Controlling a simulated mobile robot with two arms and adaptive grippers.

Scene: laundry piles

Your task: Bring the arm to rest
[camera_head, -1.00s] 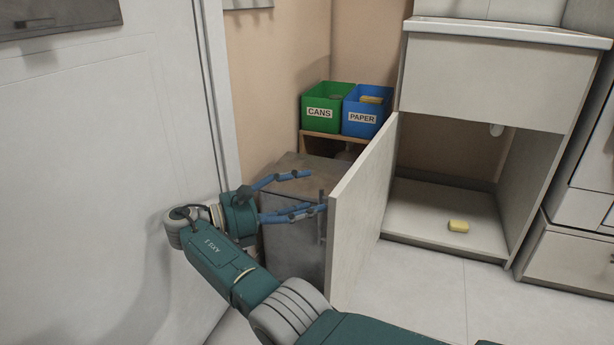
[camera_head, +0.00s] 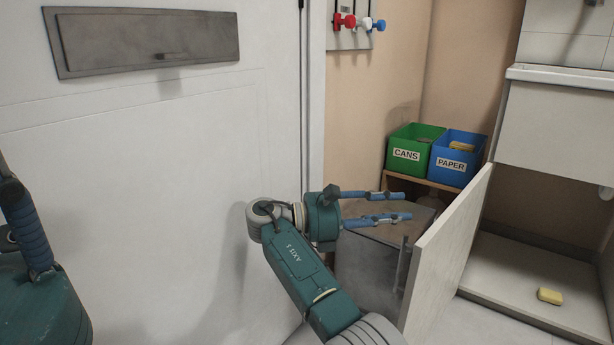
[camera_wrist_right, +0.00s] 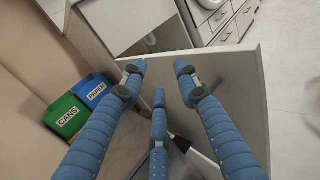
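My right gripper (camera_head: 407,206) is held out over the dark grey box beside the open cabinet door, its blue fingers pointing right. In the right wrist view the fingers (camera_wrist_right: 158,72) are spread apart with nothing between them. The cabinet door's pale top edge shows beyond the fingertips; whether they touch it I cannot tell. My left gripper (camera_head: 28,225) shows only in part at the left edge of the head view, as a blue segmented finger and a teal body. Its fingertips are cut off, so its opening is hidden.
The open cabinet door (camera_head: 440,265) stands just right of my right gripper. A green CANS bin (camera_head: 400,165) and a blue PAPER bin (camera_head: 447,174) sit behind. A yellow item (camera_head: 550,296) lies in the cabinet. A white door (camera_head: 150,130) fills the left.

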